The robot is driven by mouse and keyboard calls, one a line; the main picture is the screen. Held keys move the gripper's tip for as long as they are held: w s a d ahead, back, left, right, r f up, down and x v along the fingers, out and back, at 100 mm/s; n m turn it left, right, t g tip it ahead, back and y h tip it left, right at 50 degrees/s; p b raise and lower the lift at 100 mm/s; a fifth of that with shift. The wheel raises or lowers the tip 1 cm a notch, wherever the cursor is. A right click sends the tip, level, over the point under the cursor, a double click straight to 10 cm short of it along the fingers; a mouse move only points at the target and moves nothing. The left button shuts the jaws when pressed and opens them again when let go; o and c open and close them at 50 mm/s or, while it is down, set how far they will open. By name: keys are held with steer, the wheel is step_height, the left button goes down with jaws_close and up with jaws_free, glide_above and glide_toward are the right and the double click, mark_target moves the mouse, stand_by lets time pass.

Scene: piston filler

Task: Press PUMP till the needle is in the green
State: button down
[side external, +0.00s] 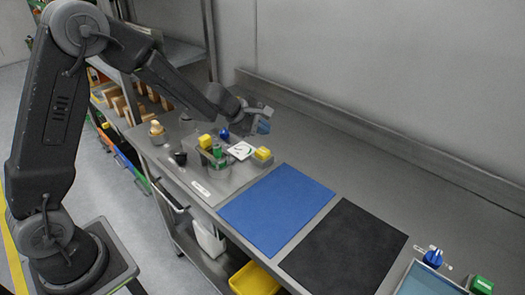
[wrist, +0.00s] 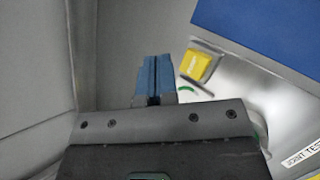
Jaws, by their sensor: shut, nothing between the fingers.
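In the wrist view my gripper hides most of the gauge, leaving part of the green arc (wrist: 188,90). My gripper (wrist: 153,78) has blue fingertips, shut together and empty. In the side external view my gripper (side external: 263,127) is above the bench behind the yellow button, apart from it.
Other yellow blocks (side external: 205,141), a green part (side external: 217,152), a blue knob (side external: 224,134) and a black knob (side external: 180,158) stand left of the gauge. A blue mat (side external: 277,210) and a black mat (side external: 345,250) lie flat at the right. The wall is behind.

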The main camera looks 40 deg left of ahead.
mark_target(268, 151)
steer(key=shift+f, duration=2.15)
steer(key=shift+f, duration=0.15)
steer(key=shift+f, duration=0.25)
steer(key=shift+f, duration=0.85)
stand_by(1.4)
steer(key=shift+r, duration=1.25)
steer(key=shift+r, duration=2.5)
